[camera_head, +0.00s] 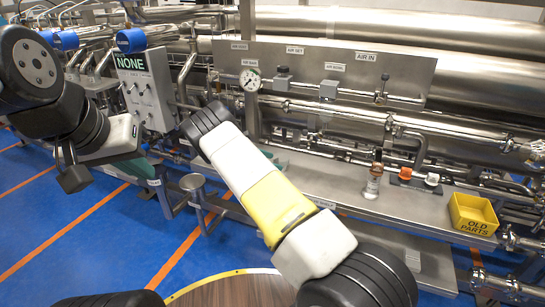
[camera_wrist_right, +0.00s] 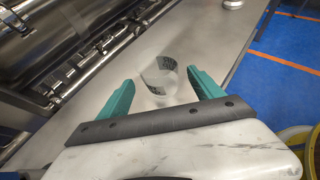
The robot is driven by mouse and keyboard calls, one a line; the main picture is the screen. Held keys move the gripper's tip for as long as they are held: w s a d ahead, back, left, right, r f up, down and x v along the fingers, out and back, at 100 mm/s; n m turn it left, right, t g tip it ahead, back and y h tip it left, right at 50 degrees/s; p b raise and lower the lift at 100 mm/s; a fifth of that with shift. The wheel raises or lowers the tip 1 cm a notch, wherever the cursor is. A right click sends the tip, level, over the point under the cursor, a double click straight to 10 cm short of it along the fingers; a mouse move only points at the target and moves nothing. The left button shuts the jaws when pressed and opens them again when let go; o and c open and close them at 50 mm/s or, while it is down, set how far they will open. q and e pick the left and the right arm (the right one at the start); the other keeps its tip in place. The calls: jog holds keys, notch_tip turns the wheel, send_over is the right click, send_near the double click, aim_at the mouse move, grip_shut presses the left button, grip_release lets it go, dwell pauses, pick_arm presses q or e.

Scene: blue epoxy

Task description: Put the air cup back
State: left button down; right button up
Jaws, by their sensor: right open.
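A clear cup with a dark marking (camera_wrist_right: 160,78) shows in the right wrist view, over the grey metal bench, between the two teal fingers of my right gripper (camera_wrist_right: 161,88). The fingers stand apart, with gaps on both sides of it. In the head view my right arm hides most of that gripper; a bit of teal shows behind the arm. A clear vessel with a brownish top (camera_head: 373,185) stands on the bench in the head view. My left gripper (camera_head: 137,169) is over at the left, away from the bench; its finger opening is unclear.
A metal panel (camera_head: 325,75) with air labels, a gauge (camera_head: 250,79) and valves stands behind the bench (camera_head: 320,180). Orange-and-white small parts (camera_head: 405,174) and a yellow OLD PARTS bin (camera_head: 473,214) are at right. A round-topped metal stand (camera_head: 193,183) is left of my arm.

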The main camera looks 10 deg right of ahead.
jog(key=v, duration=0.4)
jog(key=shift+r, duration=0.25)
jog(key=s+d+r+m+g+y, duration=0.1)
jog(key=s+d+r+m+y, duration=0.2)
jog(key=s+r+m+y, duration=0.45)
jog(key=s+d+r+m+y, duration=0.2)
jog(key=s+r+m, duration=0.2)
jog(key=s+r, duration=0.75)
jog(key=s+a+r+m+t+y, duration=0.2)
jog(key=s+r+m, duration=0.2)
jog(key=s, duration=0.7)
jog(key=s+a+r+m+t+y, duration=0.2)
jog(key=s+r+m, duration=0.2)
jog(key=s, duration=0.7)
jog(key=shift+s+r+t+y, duration=0.35)
jog(key=shift+s+r+t, duration=0.05)
jog(key=shift+r, duration=0.1)
jog(key=shift+a, duration=0.15)
